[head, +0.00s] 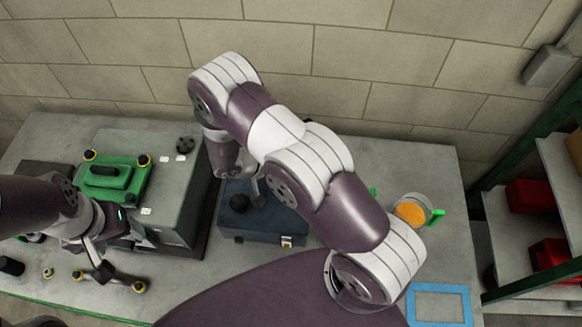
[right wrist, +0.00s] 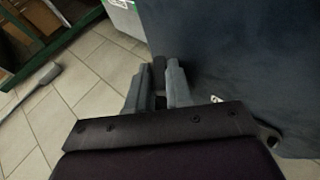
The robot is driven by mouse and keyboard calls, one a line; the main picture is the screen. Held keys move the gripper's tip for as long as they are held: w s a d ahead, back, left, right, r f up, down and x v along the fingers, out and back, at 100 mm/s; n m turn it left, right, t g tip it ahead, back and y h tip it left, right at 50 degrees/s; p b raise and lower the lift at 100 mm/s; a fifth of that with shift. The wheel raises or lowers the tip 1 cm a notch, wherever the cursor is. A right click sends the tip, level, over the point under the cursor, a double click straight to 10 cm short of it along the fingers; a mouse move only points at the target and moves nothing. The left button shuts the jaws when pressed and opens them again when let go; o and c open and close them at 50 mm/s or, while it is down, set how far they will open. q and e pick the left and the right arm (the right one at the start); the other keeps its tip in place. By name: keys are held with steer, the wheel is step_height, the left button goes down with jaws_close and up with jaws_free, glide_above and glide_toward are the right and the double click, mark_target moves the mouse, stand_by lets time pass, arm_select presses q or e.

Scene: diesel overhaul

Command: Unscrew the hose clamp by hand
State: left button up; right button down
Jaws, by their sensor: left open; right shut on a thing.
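No hose clamp can be made out for certain in either view. A blue block-shaped unit (head: 262,226) with a round dark knob (head: 238,203) on top stands at the middle of the bench. My right gripper (head: 256,188) is over its back part, largely hidden by my own arm. In the right wrist view, my right gripper (right wrist: 158,84) is shut on a small dark piece (right wrist: 160,101), beside a broad dark blue surface (right wrist: 230,70). My left gripper (head: 101,268) is open and empty, low over the left of the bench, near small gold-and-black fittings (head: 138,287).
A grey housing (head: 175,185) with a green cover (head: 104,178) stands at the left. An orange-topped round part (head: 411,211) with green tabs and a blue square frame (head: 440,304) are at the right. Shelves with red bins (head: 530,195) stand beyond the bench.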

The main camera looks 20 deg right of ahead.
steer(key=h, duration=0.1)
steer(key=b, duration=0.1)
steer(key=h+b, duration=0.1)
steer(key=shift+w+a+f+n+g+h, duration=0.1)
steer(key=shift+w+f+n+g+h, duration=0.2)
steer(key=shift+f+n+g, duration=0.1)
steer(key=shift+s+r+g+h+b, duration=0.15)
steer(key=shift+g+h+b, duration=0.15)
steer(key=shift+h+b, duration=0.35)
steer(key=c, duration=1.4)
jaws_free()
